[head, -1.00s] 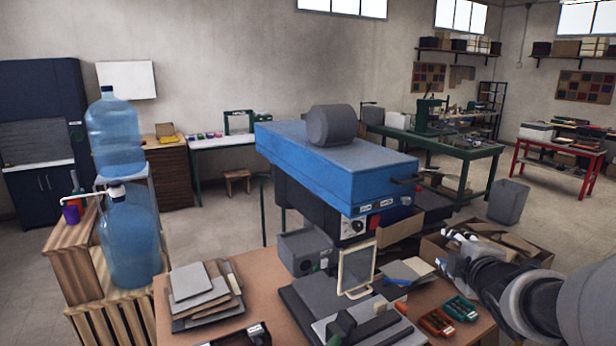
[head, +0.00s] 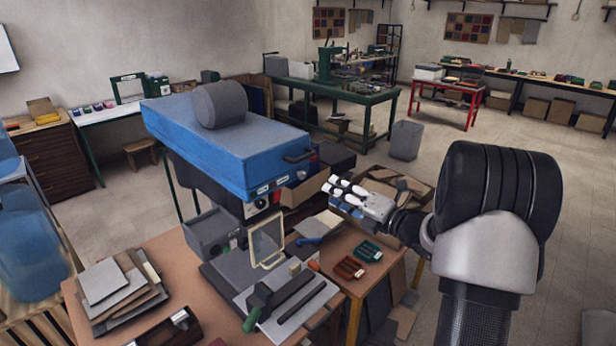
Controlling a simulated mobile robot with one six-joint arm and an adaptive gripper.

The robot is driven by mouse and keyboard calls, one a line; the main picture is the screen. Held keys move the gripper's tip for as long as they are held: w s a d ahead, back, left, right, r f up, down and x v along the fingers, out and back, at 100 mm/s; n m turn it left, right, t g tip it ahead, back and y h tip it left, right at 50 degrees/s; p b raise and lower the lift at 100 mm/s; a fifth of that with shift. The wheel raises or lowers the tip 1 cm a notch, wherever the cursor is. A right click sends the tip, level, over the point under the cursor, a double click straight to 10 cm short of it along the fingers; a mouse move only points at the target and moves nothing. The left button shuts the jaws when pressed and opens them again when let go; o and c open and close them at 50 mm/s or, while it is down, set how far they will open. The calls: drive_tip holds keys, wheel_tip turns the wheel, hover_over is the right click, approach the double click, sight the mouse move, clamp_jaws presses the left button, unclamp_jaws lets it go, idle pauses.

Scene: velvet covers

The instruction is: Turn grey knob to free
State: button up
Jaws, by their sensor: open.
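A blue press arm (head: 235,140) with a dark handle (head: 299,156) carries a large grey cylinder (head: 219,105) on top. Two small white labels (head: 272,186) sit on its front edge. Below it, a white panel (head: 256,208) on the dark body shows small controls; I cannot tell which, if any, is the grey knob, or how it is turned. My gripper (head: 337,194) is open, with white fingertips pointing left toward the machine. In the picture it is to the right of the panel, apart from it, and I see nothing between its fingers.
The bench (head: 150,255) holds a grey box (head: 211,236), a framed clear plate (head: 266,240), stacked sheets (head: 115,285) and a green-handled tool (head: 259,305). Red and green clips (head: 350,268) lie below my gripper. Open boxes of scraps stand behind it.

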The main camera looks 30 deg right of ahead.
sight(304, 176)
drive_tip(key=p+x, duration=0.1)
drive_tip(key=x, duration=0.9)
drive_tip(key=shift+w+a, duration=0.1)
drive_tip(key=shift+w, duration=0.3)
drive_tip(key=shift+c, duration=0.5)
clamp_jaws()
